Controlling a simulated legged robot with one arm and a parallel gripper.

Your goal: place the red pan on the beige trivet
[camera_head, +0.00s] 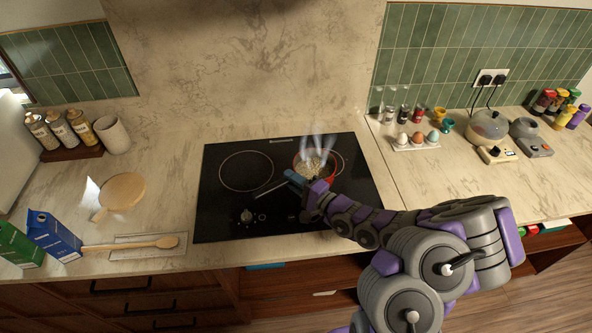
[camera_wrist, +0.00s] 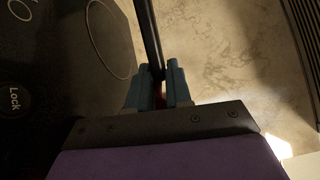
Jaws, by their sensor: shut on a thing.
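The red pan (camera_head: 330,180) is at the right burner of the black cooktop, with pale food in it and steam rising. I cannot tell whether it rests on the glass or is slightly lifted. My gripper (camera_head: 294,178) is at the near left side of the pan, shut on its dark handle (camera_head: 268,189). In the wrist view the handle (camera_wrist: 150,35) passes between the blue fingertips of my gripper (camera_wrist: 158,75), and a little red shows behind them. A round beige board with a short handle, which looks like the beige trivet (camera_head: 124,188), lies on the counter left of the cooktop, empty.
The cooktop (camera_head: 225,215) has an empty left burner ring. A wooden spoon (camera_head: 130,245) lies on a rectangular rest near the front edge, beside blue and green cartons (camera_head: 55,236). Bottles and a cup (camera_head: 112,135) stand behind the board. Eggs (camera_head: 417,138) sit at right.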

